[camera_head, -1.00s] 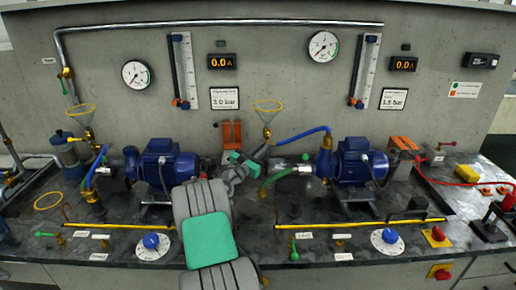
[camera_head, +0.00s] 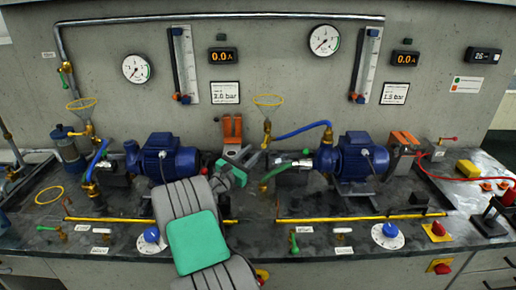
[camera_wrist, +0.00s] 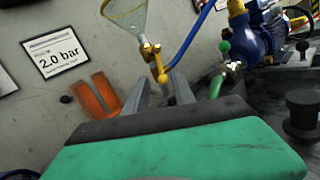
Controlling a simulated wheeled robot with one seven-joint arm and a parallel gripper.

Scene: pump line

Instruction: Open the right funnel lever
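The right funnel (camera_head: 267,101), clear with a yellow rim, stands above the bench between the two pumps. It also shows at the top of the wrist view (camera_wrist: 126,12). Below its neck is a yellow-brass valve with its small lever (camera_wrist: 150,50); in the head view the valve (camera_head: 267,131) is small and the lever's angle cannot be told. My gripper (camera_head: 244,155) is just left of and below this valve. In the wrist view my gripper (camera_wrist: 159,88) has two grey fingers spread apart with nothing seen between them. The valve appears just beyond the fingertips; contact cannot be told.
A blue hose (camera_head: 302,131) runs from the valve to the right pump (camera_head: 355,158). An orange bracket (camera_head: 232,130) stands behind my gripper.

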